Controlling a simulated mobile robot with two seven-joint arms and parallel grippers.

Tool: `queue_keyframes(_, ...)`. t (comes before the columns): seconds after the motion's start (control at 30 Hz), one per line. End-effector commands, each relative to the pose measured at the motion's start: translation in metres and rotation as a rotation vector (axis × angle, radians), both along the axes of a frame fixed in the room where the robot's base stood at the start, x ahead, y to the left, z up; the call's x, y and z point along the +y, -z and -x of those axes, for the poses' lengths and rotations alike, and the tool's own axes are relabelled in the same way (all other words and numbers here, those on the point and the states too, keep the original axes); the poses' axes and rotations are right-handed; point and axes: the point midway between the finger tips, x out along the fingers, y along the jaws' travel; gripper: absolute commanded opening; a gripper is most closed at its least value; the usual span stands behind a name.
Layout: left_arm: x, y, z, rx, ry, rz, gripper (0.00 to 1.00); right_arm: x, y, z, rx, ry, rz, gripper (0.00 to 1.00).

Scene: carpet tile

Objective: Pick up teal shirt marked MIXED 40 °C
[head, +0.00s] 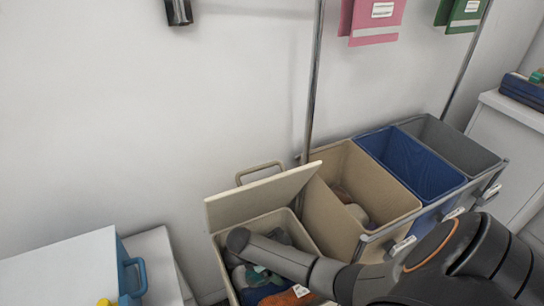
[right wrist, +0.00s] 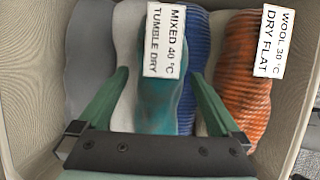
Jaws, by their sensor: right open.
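The teal shirt (right wrist: 156,105) lies rolled in a beige bin, with a white tag (right wrist: 165,40) reading MIXED 40 °C TUMBLE DRY at its far end. In the head view a teal patch (head: 257,277) shows in the lidded beige bin (head: 219,262) under my right arm. My right gripper (right wrist: 158,74) is open, with its green fingers pointing down on either side of the teal shirt. I cannot tell how deep the fingertips reach. The gripper's bar hides the shirt's near end. My left gripper is not in view.
An orange garment (right wrist: 243,75) tagged WOOL 30 °C DRY FLAT lies right of the teal shirt, with a blue ribbed one (right wrist: 196,50) between them. Grey and white garments lie left. The bin walls are close around. Open beige (head: 318,215), blue (head: 410,165) and grey (head: 455,143) bins stand alongside.

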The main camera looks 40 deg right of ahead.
Motion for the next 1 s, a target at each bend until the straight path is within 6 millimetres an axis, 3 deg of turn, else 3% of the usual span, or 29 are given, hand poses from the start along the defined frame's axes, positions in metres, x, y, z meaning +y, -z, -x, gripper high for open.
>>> queue_keyframes(0.33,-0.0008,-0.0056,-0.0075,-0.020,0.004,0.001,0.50,-0.0035,0.0073,0.0011,-0.001,-0.001,0.000,0.98)
queue_keyframes(1.0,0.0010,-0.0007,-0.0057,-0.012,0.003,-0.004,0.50,-0.0033,0.0071,0.0012,-0.001,-0.001,0.000,0.22)
